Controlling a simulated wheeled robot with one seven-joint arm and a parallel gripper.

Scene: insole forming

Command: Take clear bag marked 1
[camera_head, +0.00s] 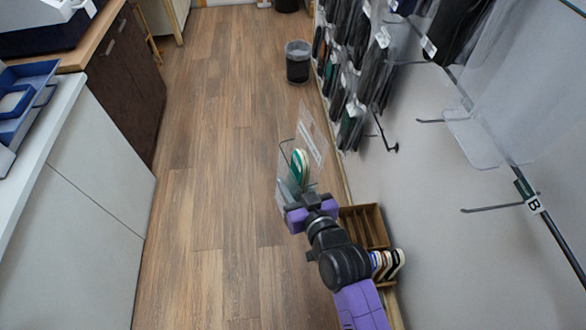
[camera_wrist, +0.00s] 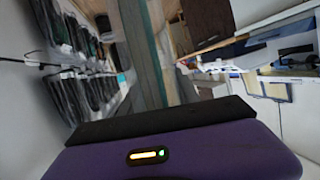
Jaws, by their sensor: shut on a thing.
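A clear bag (camera_head: 285,178) with a green and white insole (camera_head: 300,167) inside stands up from my gripper (camera_head: 307,199) in the head view. My gripper is shut on this bag at its lower part and holds it above the floor, beside the wall. A clear panel with pale print (camera_head: 312,138) sticks up at the bag's far side; I cannot read a 1 on it. In the wrist view, the purple gripper body with a black bar (camera_wrist: 165,120) fills the bottom, and the fingertips do not show clearly.
Several dark bags hang on the wall rack (camera_head: 375,70) at the right. Empty hooks (camera_head: 490,208) stick out nearer. A wooden divided box (camera_head: 365,225) stands low by the wall. A black bin (camera_head: 298,62) is ahead. White cabinets (camera_head: 90,170) line the left; the wooden floor between is clear.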

